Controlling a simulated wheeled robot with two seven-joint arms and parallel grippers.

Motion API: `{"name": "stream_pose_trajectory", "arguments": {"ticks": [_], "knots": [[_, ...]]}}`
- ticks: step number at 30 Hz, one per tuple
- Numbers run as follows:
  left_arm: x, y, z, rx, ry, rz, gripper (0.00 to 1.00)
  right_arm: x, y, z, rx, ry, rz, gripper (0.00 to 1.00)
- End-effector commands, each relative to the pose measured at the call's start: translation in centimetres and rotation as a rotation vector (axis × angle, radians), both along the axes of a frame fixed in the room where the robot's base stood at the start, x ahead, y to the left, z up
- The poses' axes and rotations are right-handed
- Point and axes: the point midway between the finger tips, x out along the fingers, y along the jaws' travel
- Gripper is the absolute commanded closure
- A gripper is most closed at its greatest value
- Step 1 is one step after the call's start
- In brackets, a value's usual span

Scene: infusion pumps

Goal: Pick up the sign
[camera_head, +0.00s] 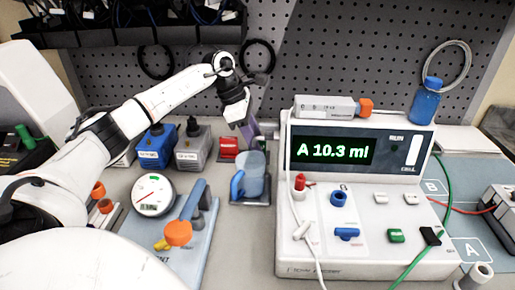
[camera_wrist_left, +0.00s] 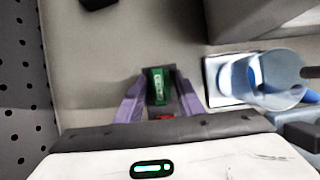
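A small sign shows a green face with pale marks in the left wrist view (camera_wrist_left: 158,84), on a dark base with a bit of red at its near edge. In the head view, a red piece (camera_head: 229,147) stands at the same spot, just left of my left gripper. My left gripper (camera_head: 252,133) points down at the back of the bench. In the left wrist view its purple fingers (camera_wrist_left: 157,100) are spread on both sides of the sign, with gaps visible. Whether they touch it is hard to tell. My right gripper is out of view.
A clear blue cup in a holder (camera_head: 250,178) stands close beside my gripper. Blue and grey boxes (camera_head: 192,147) stand to its left, and a dial gauge (camera_head: 152,194) sits nearer. The white pump (camera_head: 365,255) reading "A 10.3 ml" fills the right. Pegboard closes the back.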

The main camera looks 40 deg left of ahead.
Motion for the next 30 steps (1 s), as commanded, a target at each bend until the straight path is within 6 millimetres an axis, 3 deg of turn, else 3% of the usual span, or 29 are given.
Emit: {"name": "stream_pose_trajectory", "arguments": {"ticks": [2, 9, 22, 30], "knots": [[0.0, 0.0, 0.0, 0.000, 0.000, 0.000, 0.66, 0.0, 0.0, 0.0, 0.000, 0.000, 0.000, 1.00], [0.0, 0.0, 0.0, 0.000, 0.000, 0.000, 1.00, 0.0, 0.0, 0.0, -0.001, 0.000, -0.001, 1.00], [-0.2, 0.2, 0.8, 0.001, 0.000, 0.003, 1.00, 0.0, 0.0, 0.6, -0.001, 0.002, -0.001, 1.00], [-0.7, 0.8, 4.5, 0.000, -0.002, 0.012, 1.00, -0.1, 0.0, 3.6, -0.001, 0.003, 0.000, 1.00]]}}
